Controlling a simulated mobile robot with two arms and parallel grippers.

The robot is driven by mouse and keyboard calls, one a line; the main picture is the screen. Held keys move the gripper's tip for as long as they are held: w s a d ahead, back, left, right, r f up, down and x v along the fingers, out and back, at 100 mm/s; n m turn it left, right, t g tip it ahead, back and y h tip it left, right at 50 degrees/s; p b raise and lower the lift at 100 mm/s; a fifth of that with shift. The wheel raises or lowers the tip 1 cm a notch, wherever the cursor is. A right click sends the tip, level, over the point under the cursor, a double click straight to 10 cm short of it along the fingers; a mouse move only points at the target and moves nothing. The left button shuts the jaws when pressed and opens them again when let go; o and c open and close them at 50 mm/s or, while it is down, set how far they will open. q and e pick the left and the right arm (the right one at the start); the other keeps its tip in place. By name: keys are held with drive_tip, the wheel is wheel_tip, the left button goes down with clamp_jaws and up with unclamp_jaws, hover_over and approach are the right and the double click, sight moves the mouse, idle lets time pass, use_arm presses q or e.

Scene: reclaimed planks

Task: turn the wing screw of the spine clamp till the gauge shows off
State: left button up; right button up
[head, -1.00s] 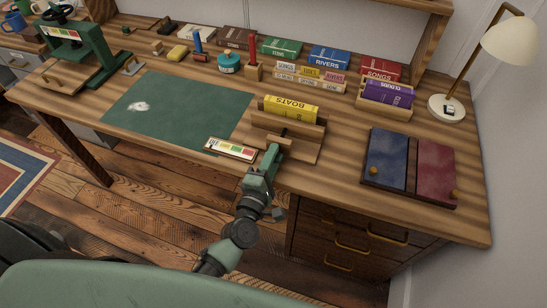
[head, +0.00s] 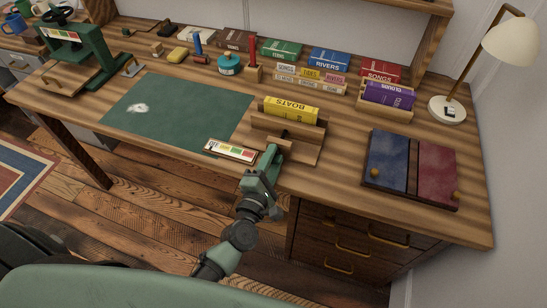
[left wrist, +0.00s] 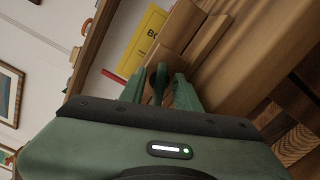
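The spine clamp (head: 258,139) is a wooden press at the front edge of the desk. A yellow book (head: 290,110) marked BOATS stands in it, and shows in the left wrist view (left wrist: 146,38). The gauge (head: 231,151), a strip with white, yellow, green and red zones, lies left of the clamp; its pointer is too small to read. My left gripper (head: 275,151) is at the clamp's front. In the left wrist view its fingers (left wrist: 158,92) stand apart, on either side of the dark wing screw (left wrist: 158,78), with small gaps visible. My right gripper is out of view.
A green mat (head: 175,112) lies left of the clamp. A blue and red folder (head: 412,168) lies to the right. Books and small tools line the back. A green press (head: 85,55) stands at the far left, a lamp (head: 447,108) at the right.

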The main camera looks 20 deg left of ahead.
use_arm(q)
drive_tip(key=s+b, duration=0.1)
drive_tip(key=s, duration=0.7)
drive_tip(key=shift+a, duration=0.15)
drive_tip(key=shift+w, duration=0.1)
idle(1.0)
